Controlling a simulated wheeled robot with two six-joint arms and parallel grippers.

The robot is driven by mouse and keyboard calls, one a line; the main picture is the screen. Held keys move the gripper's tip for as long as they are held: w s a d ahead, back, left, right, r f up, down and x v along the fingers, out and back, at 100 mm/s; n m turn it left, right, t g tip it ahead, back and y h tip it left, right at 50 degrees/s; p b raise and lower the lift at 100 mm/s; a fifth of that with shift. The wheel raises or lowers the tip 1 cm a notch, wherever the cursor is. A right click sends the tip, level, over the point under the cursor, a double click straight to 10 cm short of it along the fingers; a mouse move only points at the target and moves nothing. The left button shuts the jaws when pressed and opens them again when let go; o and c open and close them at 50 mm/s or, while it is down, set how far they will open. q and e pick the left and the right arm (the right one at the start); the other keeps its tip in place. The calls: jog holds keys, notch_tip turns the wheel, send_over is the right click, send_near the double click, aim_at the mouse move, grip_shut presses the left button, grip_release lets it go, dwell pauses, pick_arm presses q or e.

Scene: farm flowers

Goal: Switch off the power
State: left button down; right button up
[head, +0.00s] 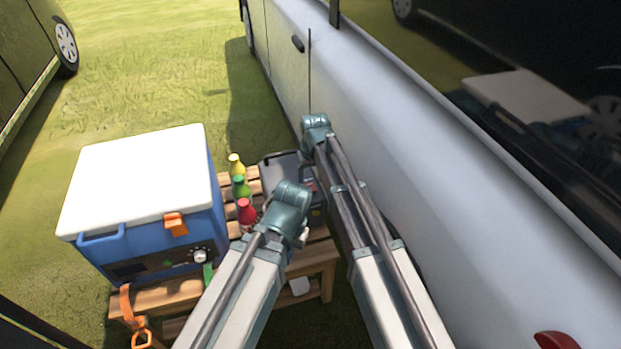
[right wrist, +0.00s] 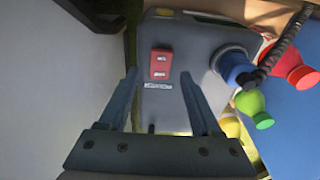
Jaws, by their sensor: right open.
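The power unit is a dark grey box (head: 283,170) on the wooden bench, partly hidden by my arms in the head view. In the right wrist view, the grey box (right wrist: 180,100) carries a red switch (right wrist: 161,64) with small pale markings. A blue plug (right wrist: 236,68) with a black coiled cord is fitted beside the switch. My right gripper (right wrist: 160,92) is open and empty. Its fingers point at the box, with the switch just beyond and between the tips; contact cannot be told. My left wrist (head: 288,205) is over the bench; its fingers are not clear.
A blue cooler (head: 150,250) with a white lid (head: 140,180) stands left on the wooden bench (head: 315,258). Small yellow (head: 236,165), green (head: 240,188) and red (head: 246,211) bottles stand between cooler and box. A pale vehicle (head: 400,130) closes off the right. Grass is open behind.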

aim_at(313, 191)
pick_arm(q)
notch_tip(313, 191, up, 12)
jog(key=p, duration=1.1)
jog(key=shift+r+p, duration=0.15)
jog(key=shift+p, duration=0.15)
pick_arm(e)
notch_tip(313, 191, up, 12)
jog(key=s, duration=0.1)
jog(key=shift+s+d+r, duration=0.2)
jog(key=shift+s+d, duration=0.05)
jog(key=shift+s, duration=0.05)
pick_arm(q)
notch_tip(313, 191, up, 16)
jog(key=p, duration=1.6)
pick_arm(e)
jog(key=s+d+r, duration=0.2)
jog(key=s+r, duration=0.3)
jog(key=s, duration=0.3)
jog(key=s+d+r+g+h, duration=0.1)
jog(key=s+r, duration=0.4)
jog(key=s, duration=0.4)
jog(key=s+d+r, duration=0.2)
jog(key=s+r, duration=0.3)
jog(key=s, duration=0.3)
jog(key=shift+s+d+r+g+h, duration=0.3)
jog(key=shift+r+g, duration=0.1)
